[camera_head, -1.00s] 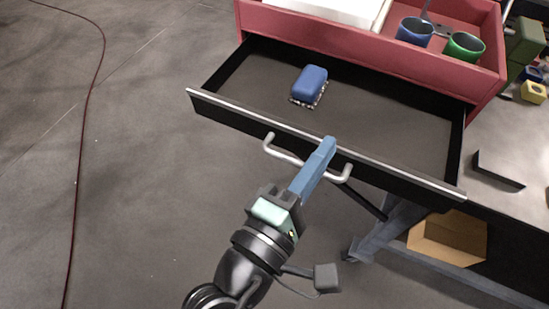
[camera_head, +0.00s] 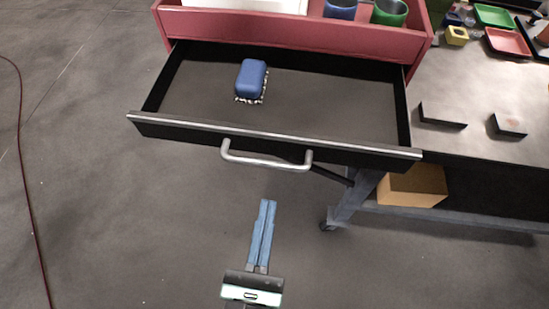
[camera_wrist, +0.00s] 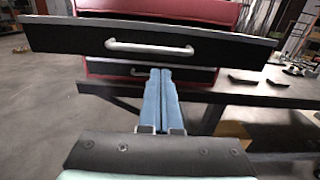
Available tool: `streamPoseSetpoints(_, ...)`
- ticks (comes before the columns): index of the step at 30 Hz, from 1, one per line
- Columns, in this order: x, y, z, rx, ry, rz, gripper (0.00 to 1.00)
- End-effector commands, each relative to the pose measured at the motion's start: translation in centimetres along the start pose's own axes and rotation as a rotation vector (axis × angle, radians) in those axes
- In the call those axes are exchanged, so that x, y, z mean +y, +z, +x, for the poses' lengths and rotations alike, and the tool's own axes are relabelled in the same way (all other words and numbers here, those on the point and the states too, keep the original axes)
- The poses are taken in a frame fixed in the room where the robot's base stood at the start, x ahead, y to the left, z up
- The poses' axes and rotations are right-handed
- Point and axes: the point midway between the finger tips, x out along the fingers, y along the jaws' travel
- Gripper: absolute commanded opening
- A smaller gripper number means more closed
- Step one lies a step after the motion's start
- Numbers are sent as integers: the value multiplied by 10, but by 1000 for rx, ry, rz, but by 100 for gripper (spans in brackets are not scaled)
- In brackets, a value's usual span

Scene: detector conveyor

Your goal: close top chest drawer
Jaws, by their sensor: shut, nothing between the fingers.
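The top chest drawer (camera_head: 340,110) stands pulled out of the red chest (camera_head: 300,32), with a dark floor and a silver handle (camera_head: 265,161) on its front. A blue brush (camera_head: 251,79) with bristles at its base lies inside it toward the back. My gripper (camera_head: 268,203) has blue fingers, shut together and empty. In the head view it is below the handle and apart from it. In the wrist view the fingers (camera_wrist: 160,72) point toward the chest, below the drawer's handle (camera_wrist: 149,48). A second, lower drawer front with a handle (camera_wrist: 145,70) shows behind the fingertips.
The chest stands on a dark workbench (camera_head: 465,90) that extends right, with dark blocks (camera_head: 442,115), a green tray (camera_head: 494,16) and a red tray (camera_head: 507,42). A cardboard box (camera_head: 415,186) sits on the lower shelf. Blue (camera_head: 340,9) and green (camera_head: 389,12) cups stand on top. Floor at left is clear except a cable.

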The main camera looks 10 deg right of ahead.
Motion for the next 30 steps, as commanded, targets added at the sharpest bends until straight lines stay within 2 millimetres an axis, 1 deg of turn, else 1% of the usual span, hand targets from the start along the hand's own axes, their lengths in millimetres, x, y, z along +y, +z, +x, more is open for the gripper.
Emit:
streamPoseSetpoints(1, 0, 5, 11, -3, -1, 2, 0)
streamPoseSetpoints(6, 0, 4, 43, -3, -1, 2, 0)
streamPoseSetpoints(9, 0, 4, 59, -2, -2, 2, 0)
streamPoseSetpoints(13, 0, 2, 75, 0, -1, 3, 0)
streamPoseSetpoints(19, 0, 0, 87, 1, 1, 2, 0)
streamPoseSetpoints(30, 0, 0, 88, 1, 0, 3, 0)
